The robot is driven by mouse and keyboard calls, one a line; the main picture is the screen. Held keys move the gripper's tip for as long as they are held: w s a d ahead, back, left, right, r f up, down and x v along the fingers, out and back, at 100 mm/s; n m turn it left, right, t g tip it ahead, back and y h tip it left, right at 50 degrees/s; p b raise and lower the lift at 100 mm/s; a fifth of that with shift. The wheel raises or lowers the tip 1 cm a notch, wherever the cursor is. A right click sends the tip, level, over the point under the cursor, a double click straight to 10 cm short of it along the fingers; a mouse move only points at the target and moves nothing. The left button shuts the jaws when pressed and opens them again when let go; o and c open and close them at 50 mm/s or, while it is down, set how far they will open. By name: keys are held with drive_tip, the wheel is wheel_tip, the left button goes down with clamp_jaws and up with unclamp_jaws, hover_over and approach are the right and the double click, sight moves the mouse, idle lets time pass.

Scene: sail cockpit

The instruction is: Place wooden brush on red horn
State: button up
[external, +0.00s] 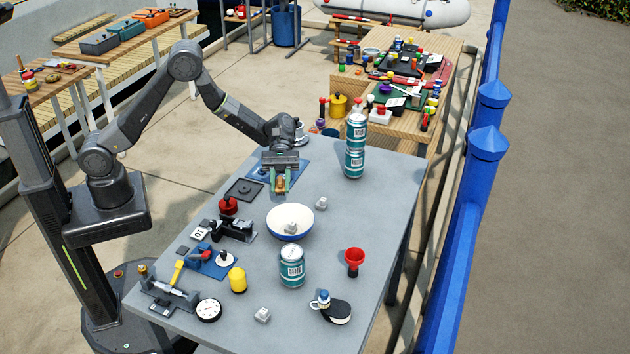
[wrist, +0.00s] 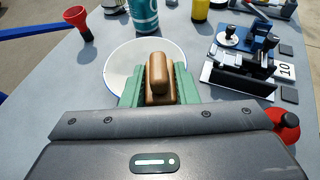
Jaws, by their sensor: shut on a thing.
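My gripper (external: 280,183) is near the far edge of the grey table, with green fingers shut on the wooden brush (external: 280,186). In the wrist view the brush (wrist: 158,80) is a brown wooden piece with a rounded grip, held between the green fingers (wrist: 152,88). The red horn (external: 354,260) stands on the table's right side, its wide mouth upward; it also shows at the upper left of the wrist view (wrist: 79,20). The gripper and brush are well apart from the horn, with the white bowl lying between them. The underside of the brush is hidden.
Stacked teal cans (external: 355,150) stand at the far right, and another can (external: 292,266) stands near the horn. Tools crowd the table's left side. The table around the horn is mostly clear.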

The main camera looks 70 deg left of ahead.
drive_tip(key=w+d+r+n+t, duration=0.1)
drive_tip(key=w+d, duration=0.3)
drive_tip(key=d, duration=0.3)
drive_tip(key=w+d+r+n+t, duration=0.1)
drive_tip(key=w+d, duration=0.3)
drive_tip(key=d, duration=0.3)
wheel_tip(320, 180, up, 6)
drive_tip(key=n+t, duration=0.2)
drive_tip(key=t, duration=0.1)
hover_over(354, 253)
drive_tip(key=shift+h, duration=0.4)
wheel_tip(354, 253, down, 10)
drive_tip(key=shift+r, duration=0.2)
drive_tip(key=shift+f, duration=0.25)
drive_tip(key=o, duration=1.1)
drive_tip(key=shift+r, duration=0.1)
drive_tip(key=shift+c, duration=0.2)
